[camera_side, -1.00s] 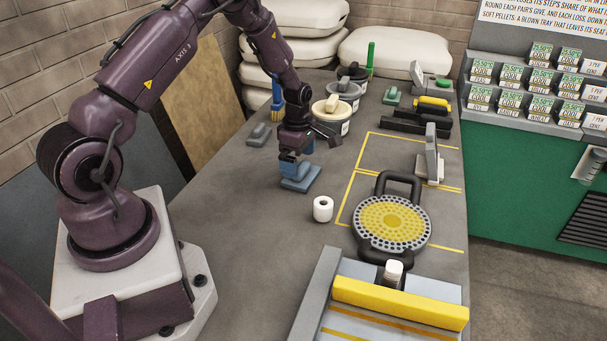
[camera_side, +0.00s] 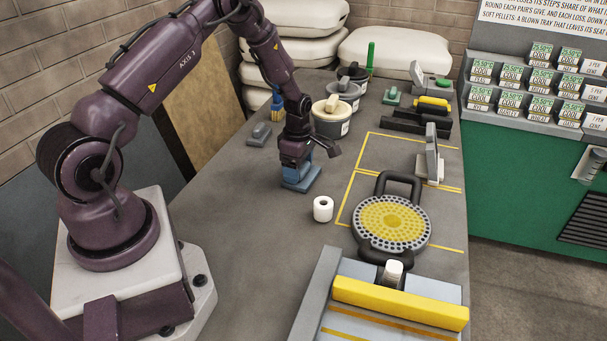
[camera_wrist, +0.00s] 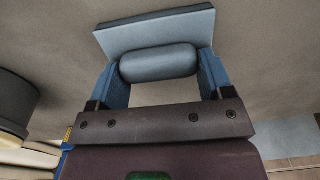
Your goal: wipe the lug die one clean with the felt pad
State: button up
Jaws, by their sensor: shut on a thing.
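My gripper (camera_side: 303,164) is shut on the handle of a blue-grey pad (camera_side: 301,182), which I take to be the felt pad. In the wrist view, the rounded handle sits between my two blue fingers (camera_wrist: 160,68), with the flat slab (camera_wrist: 155,30) beyond it. The pad is at or just above the table; I cannot tell if it touches. The lug die, a round perforated plate (camera_side: 415,234) with a black lug handle (camera_side: 402,181) at the back and another in front, lies to the right of my gripper. Yellow covers much of its middle holes.
A white roll (camera_side: 323,209) stands between my gripper and the die. Lidded tubs (camera_side: 331,123) stand behind my gripper, and a grey block (camera_side: 259,134) lies behind left. A tray with a yellow bar (camera_side: 400,303) is in front. An upright grey plate (camera_side: 431,152) stands behind the die.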

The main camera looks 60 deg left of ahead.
dwell(0.4)
jog(key=shift+r, duration=3.8)
jog(key=o, duration=0.8)
jog(key=shift+c, duration=0.2)
jog(key=c, duration=0.8)
jog(key=shift+o, duration=0.2)
jog(key=w+d+r+m, duration=0.1)
jog(key=w+d+m, duration=0.1)
jog(key=d, duration=0.8)
jog(key=w+d+r+m, duration=0.2)
jog(key=w+d+m, duration=0.1)
jog(key=d, duration=0.7)
jog(key=w+d+r+m, duration=0.1)
jog(key=w+d, duration=0.3)
jog(key=d, duration=0.6)
jog(key=shift+w+d+r+m, duration=0.15)
jog(key=shift+d+r+m, duration=0.25)
jog(key=shift+m, duration=0.5)
